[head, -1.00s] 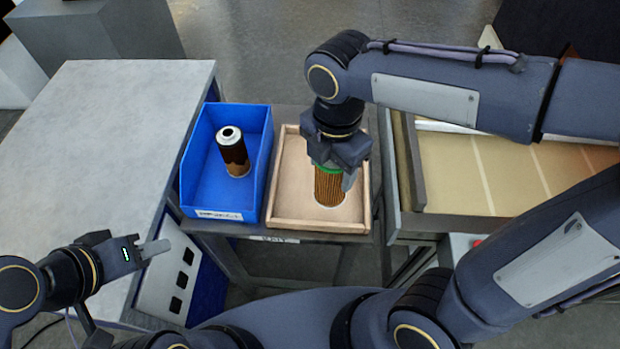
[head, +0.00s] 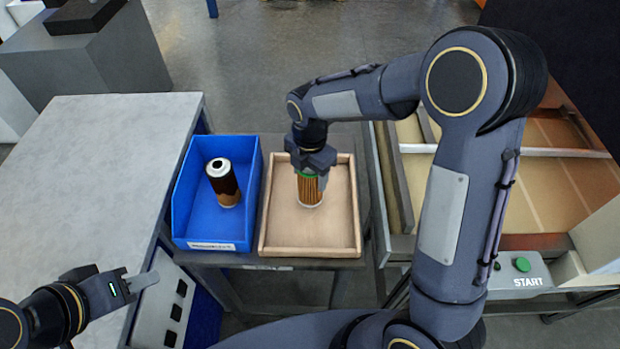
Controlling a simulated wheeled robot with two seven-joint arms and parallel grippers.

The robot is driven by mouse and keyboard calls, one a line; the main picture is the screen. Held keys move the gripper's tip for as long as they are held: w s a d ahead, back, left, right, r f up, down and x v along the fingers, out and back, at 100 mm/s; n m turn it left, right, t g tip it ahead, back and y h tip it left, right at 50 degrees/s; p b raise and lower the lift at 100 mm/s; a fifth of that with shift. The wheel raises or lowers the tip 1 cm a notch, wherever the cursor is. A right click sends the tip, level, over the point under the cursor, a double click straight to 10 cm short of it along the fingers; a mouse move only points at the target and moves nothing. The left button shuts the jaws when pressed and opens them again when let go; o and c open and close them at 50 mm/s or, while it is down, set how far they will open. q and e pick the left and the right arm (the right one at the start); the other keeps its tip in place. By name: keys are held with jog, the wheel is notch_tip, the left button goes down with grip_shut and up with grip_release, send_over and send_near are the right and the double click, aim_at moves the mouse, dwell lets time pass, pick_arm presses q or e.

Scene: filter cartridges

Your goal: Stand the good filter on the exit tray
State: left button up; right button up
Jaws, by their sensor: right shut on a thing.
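The good filter (head: 309,191), a pleated orange-brown cartridge with a green top ring and a pale bottom, is upright over the exit tray (head: 310,252), a shallow wooden tray. My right gripper (head: 311,172) is shut on its top from above. The filter's base looks at or close to the tray floor; I cannot tell whether it touches. A dark, stained filter (head: 223,183) stands in the blue bin (head: 206,243) to the left. My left gripper (head: 135,281) is at the lower left, away from both filters; its fingertips look close together, and the gap is unclear.
A pale grey table (head: 90,170) is at the left. At the right is a machine with tan panels and a green START button (head: 521,264). The front and right of the wooden tray are clear.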

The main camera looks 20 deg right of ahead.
aim_at(309, 196)
jog(key=shift+f, duration=1.4)
jog(key=shift+f, duration=0.25)
jog(key=o, duration=1)
jog(key=shift+r, duration=0.1)
